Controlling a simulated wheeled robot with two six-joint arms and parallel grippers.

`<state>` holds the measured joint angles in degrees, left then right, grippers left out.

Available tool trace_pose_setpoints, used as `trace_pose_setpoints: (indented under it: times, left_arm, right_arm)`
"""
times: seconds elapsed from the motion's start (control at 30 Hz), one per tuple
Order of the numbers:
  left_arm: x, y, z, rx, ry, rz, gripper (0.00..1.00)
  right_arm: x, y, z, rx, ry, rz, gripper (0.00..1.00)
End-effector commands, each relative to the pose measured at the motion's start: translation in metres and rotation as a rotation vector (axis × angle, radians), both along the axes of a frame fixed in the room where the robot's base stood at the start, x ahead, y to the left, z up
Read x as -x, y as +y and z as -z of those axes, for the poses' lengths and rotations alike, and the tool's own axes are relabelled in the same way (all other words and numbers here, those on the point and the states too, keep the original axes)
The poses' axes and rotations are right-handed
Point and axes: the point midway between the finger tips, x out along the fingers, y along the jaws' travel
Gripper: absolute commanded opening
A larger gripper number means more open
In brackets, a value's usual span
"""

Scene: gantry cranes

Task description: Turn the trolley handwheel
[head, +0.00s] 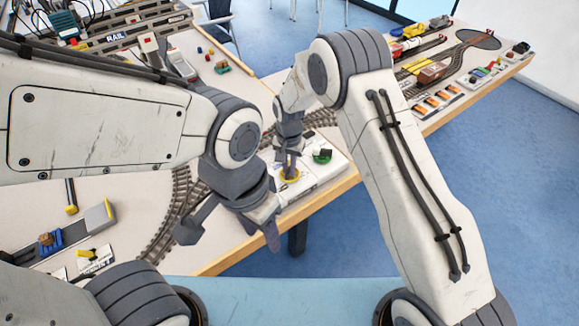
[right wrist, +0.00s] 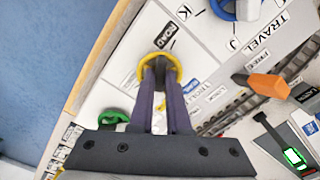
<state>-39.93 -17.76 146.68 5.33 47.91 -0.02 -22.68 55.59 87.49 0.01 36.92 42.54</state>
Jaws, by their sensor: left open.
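A yellow ring-shaped handwheel (head: 290,177) sits on a pale panel at the table's front edge. In the right wrist view the yellow handwheel (right wrist: 142,73) circles a dark grey hub, beside a partly covered label. My right gripper (head: 290,160) reaches down over it. In the right wrist view its fingers (right wrist: 161,82) close in on the grey hub inside the ring, with a narrow gap between them further back. A blue wheel (right wrist: 221,10) lies near the word TRAVEL. I cannot read which wheel is the trolley's. My left gripper (head: 232,235) is open and empty, in front of the curved track.
A green part (head: 322,156) sits on the panel beside the yellow wheel; it also shows in the right wrist view (right wrist: 114,117). An orange piece (right wrist: 263,86) lies by the rail track. Curved track (head: 172,215) crosses the table. Blue floor (head: 470,170) is clear beyond the edge.

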Motion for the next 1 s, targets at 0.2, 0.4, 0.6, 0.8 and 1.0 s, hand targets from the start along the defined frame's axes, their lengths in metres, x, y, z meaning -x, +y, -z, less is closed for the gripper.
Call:
trace_pose_setpoints:
  times: [0.2,0.4,0.6,0.8,1.0]
  left_arm:
    - [0.0,0.0,0.0003,0.0,0.0,0.0,0.5]
    - [0.0,0.0,0.0016,0.0,0.0,0.0,0.5]
    - [0.0,0.0,0.004,0.0,0.0,0.0,0.5]
    - [-0.0001,0.0,0.0065,0.0,0.0,0.0,0.5]
    - [0.0,0.0,0.0085,0.0,0.0,0.0,0.5]
  right_arm:
    - [-0.0001,0.0001,-0.0004,0.0,0.0,-0.011,0.0]
    - [-0.0002,-0.0002,-0.0005,0.0,-0.001,-0.078,0.0]
    - [-0.0005,-0.001,-0.0007,0.0,-0.002,-0.217,0.0]
    - [-0.0008,-0.0022,-0.0009,-0.001,-0.003,-0.403,0.0]
    - [-0.0012,-0.0035,-0.0011,0.0,-0.003,-0.59,0.0]
